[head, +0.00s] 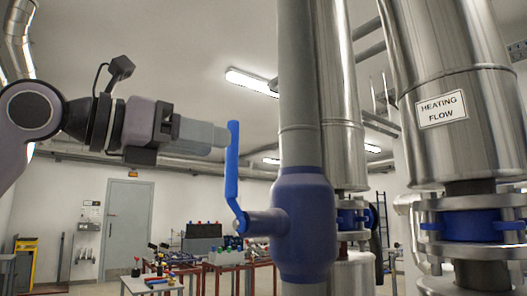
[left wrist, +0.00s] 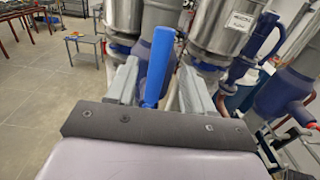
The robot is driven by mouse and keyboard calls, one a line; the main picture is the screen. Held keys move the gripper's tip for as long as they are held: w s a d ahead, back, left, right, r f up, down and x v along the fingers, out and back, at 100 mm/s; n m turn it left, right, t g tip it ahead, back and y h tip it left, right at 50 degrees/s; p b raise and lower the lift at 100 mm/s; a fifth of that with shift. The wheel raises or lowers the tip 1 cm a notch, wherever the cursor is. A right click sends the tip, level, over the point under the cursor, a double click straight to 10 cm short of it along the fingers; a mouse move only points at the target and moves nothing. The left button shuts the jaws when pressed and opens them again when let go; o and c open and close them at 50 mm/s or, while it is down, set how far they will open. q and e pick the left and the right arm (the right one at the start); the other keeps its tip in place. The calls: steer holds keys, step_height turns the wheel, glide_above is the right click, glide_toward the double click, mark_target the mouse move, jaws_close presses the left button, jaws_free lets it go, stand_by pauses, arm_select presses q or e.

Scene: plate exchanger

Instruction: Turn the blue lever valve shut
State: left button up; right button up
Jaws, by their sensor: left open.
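The blue lever (head: 232,170) of the valve points up, with its lower end bending to a stem on the blue valve body (head: 304,225). The valve body sits on a grey vertical pipe (head: 299,90). My left gripper (head: 224,138) comes in from the left, level with the upper part of the lever. In the left wrist view the lever (left wrist: 158,68) stands between the two open fingers of the left gripper (left wrist: 160,80), with a visible gap to the left finger; contact on the right side cannot be told. My right gripper is not in view.
A large metal pipe (head: 455,115) labelled "HEATING FLOW" stands at the right, with another metal pipe (head: 340,90) behind the valve. Work tables (head: 225,266) with tools stand farther back. A grey door (head: 125,230) is at the back left.

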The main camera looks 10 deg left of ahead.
mark_target(238, 145)
arm_select(q)
steer(key=p+x, duration=0.1)
steer(key=x, duration=0.2)
steer(key=p+x, duration=0.1)
steer(key=x, duration=0.2)
steer(key=shift+w+d+r, duration=0.1)
steer(key=shift+w+r, duration=0.05)
steer(key=shift+r, duration=0.05)
steer(key=shift+w+d+f+p, duration=0.1)
steer(key=shift+w+d+p, duration=0.15)
steer(key=shift+w+p, duration=0.05)
jaws_close()
